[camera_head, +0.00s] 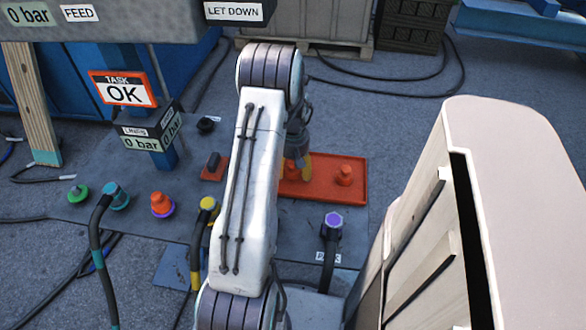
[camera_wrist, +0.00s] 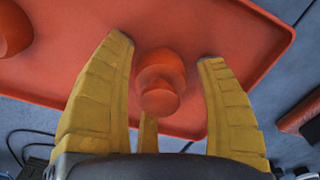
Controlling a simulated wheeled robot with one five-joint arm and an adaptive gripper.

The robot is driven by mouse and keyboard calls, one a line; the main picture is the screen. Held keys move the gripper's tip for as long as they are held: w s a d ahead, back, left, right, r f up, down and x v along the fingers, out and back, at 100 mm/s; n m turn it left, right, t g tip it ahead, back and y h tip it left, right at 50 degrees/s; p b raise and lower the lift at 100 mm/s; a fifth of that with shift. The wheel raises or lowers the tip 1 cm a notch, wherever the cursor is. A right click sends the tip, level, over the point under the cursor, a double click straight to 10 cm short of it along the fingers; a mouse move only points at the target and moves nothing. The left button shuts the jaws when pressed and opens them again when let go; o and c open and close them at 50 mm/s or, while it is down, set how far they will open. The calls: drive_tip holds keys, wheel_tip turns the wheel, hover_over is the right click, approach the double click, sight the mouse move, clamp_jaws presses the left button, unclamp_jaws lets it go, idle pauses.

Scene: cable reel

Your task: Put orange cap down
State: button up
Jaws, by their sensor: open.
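In the wrist view an orange cap (camera_wrist: 160,82) stands between the spread yellow fingers of my gripper (camera_wrist: 165,48). It appears to rest on the orange-red tray (camera_wrist: 215,22), and gaps show between it and the side fingers. In the head view my gripper (camera_head: 298,168) is low over the left part of the tray (camera_head: 325,195), and the arm partly hides the cap there. A second orange cap (camera_head: 344,175) stands on the tray to the right; another cap (camera_wrist: 12,30) shows at the wrist view's upper left.
On the grey bench are an orange fitting with a purple ring (camera_head: 162,204), a green fitting (camera_head: 77,194), a teal fitting (camera_head: 116,197), a yellow-capped hose (camera_head: 208,204) and a purple-topped fitting (camera_head: 333,220). A sign (camera_head: 123,90) reads "TASK OK". A pale cabinet (camera_head: 500,210) fills the right.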

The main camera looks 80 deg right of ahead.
drive_tip(key=shift+r+p, duration=0.55)
drive_tip(key=shift+r, duration=3.3)
